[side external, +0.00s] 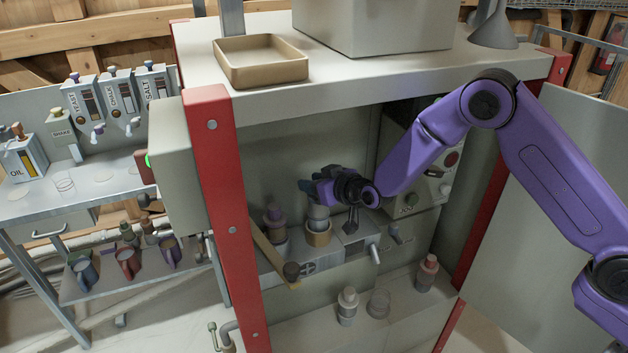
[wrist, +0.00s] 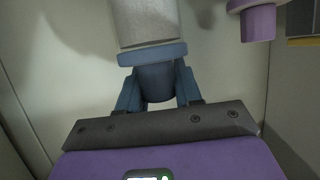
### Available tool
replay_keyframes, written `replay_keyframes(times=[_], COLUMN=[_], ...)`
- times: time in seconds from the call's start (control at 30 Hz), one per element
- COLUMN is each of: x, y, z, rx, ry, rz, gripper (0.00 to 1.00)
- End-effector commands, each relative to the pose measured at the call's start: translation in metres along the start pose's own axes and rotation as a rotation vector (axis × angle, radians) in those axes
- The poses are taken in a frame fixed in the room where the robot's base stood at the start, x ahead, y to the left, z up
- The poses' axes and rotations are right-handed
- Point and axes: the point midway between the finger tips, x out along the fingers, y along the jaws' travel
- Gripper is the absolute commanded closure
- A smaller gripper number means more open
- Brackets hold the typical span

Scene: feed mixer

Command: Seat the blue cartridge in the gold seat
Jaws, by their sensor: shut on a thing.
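The blue cartridge (wrist: 152,53) has a pale grey body, a blue collar and a dark blue knob. My gripper (wrist: 157,90) is shut on the knob in the wrist view; the far end of the body is cut off by the frame's top. In the side view my gripper (side external: 318,190) is above the gold seat (side external: 318,236), a tan cup on the grey shelf. The cartridge's grey body (side external: 318,214) shows between gripper and seat, lined up over its mouth. I cannot tell whether its lower end is inside the rim or just above.
A purple cartridge (side external: 274,214) stands in a pale seat just left of the gold seat; it also shows in the wrist view (wrist: 258,22). Grey (side external: 348,304) and red (side external: 427,272) cartridges stand below. A red post (side external: 222,200) bounds the left.

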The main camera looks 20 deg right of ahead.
Motion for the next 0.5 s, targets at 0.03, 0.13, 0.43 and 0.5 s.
replay_keyframes(times=[0.03, 0.13, 0.43, 0.5], x=[0.0006, 0.0013, 0.0038, 0.0044], y=[-0.0001, -0.0001, -0.0001, -0.0001], z=[-0.0001, 0.0019, 0.0081, 0.0093], rx=[0.000, 0.001, 0.001, 0.001], ry=[0.003, 0.003, 0.002, 0.003], rz=[0.000, 0.000, 0.000, 0.000], gripper=[1.00, 1.00, 1.00, 1.00])
